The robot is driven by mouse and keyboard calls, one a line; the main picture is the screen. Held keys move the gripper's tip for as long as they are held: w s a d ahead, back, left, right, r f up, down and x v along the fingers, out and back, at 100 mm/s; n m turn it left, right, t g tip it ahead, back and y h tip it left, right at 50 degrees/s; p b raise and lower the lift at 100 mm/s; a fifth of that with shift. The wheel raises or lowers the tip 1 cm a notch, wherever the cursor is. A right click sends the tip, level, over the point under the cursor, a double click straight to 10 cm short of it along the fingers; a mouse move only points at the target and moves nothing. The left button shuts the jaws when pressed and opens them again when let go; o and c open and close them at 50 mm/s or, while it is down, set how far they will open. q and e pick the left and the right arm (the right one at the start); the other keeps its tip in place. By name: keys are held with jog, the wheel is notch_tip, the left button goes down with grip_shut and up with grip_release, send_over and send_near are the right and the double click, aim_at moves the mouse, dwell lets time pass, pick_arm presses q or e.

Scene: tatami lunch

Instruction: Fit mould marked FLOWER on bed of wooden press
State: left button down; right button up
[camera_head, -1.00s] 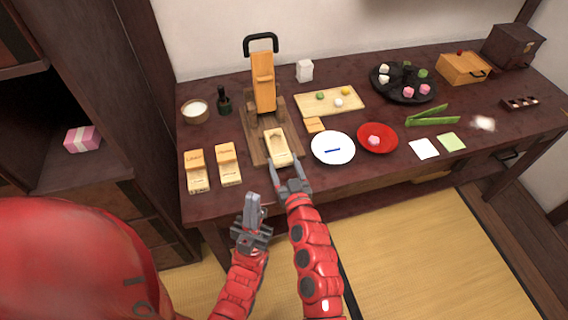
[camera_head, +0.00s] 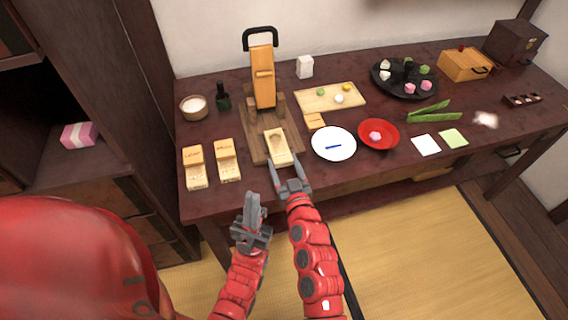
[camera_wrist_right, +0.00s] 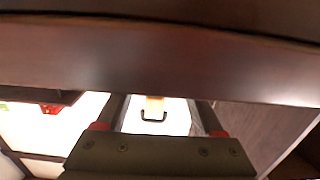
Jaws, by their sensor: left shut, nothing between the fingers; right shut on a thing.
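A pale wooden mould (camera_head: 278,148) with a carved hollow is over the near part of the press base. My right gripper (camera_head: 289,180) is shut on its near end; I cannot tell whether the mould rests or hovers. Its marking is not readable. The wooden press (camera_head: 263,85) has an upright orange-brown lever with a black handle and a dark base (camera_head: 253,133). In the right wrist view the fingers (camera_wrist_right: 160,112) show, with the lever between them; the mould cannot be made out. My left gripper (camera_head: 252,210) is shut and empty, in front of the table.
Two marked moulds (camera_head: 194,170) (camera_head: 228,163) stand left of the press. A white plate (camera_head: 345,149) and a red dish (camera_head: 390,136) are to its right. A small wooden block (camera_head: 314,121) and board (camera_head: 315,103) lie behind the plate. A bowl (camera_head: 194,108) and dark bottle (camera_head: 223,102) stand at the back left.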

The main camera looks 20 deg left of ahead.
jog(key=shift+f, duration=0.1)
jog(key=o, duration=1.1)
jog(key=shift+o, duration=0.2)
jog(key=f+v, duration=0.1)
jog(key=v, duration=1.6)
jog(key=shift+s+r+b, duration=0.25)
jog(key=shift+r+b, duration=0.15)
jog(key=shift+r, duration=0.1)
